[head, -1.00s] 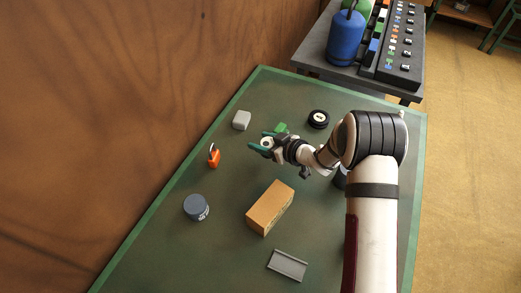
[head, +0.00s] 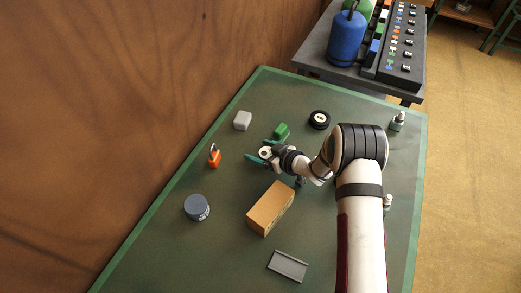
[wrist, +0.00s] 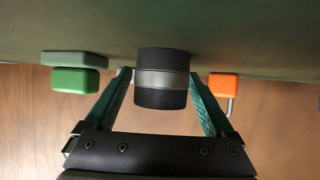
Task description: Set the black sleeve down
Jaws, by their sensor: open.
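The black sleeve (wrist: 162,98) is a short dark cylinder with a grey band around its middle. In the wrist view it stands between the two teal fingers of my gripper (wrist: 158,84), which is open with a narrow gap on each side. In the head view my gripper (head: 264,151) is low over the left-middle of the green table, with a small round pale-centred end showing between its fingers. The sleeve looks upright and at or very near the table. Its contact with the surface is not clear.
A green block (head: 281,131) and a grey block (head: 242,121) lie behind the gripper. An orange padlock (head: 215,159) is to its left. A cardboard box (head: 270,208), a blue-grey tin (head: 197,207) and a grey tray (head: 288,265) are nearer. A black ring (head: 319,120) lies farther back.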

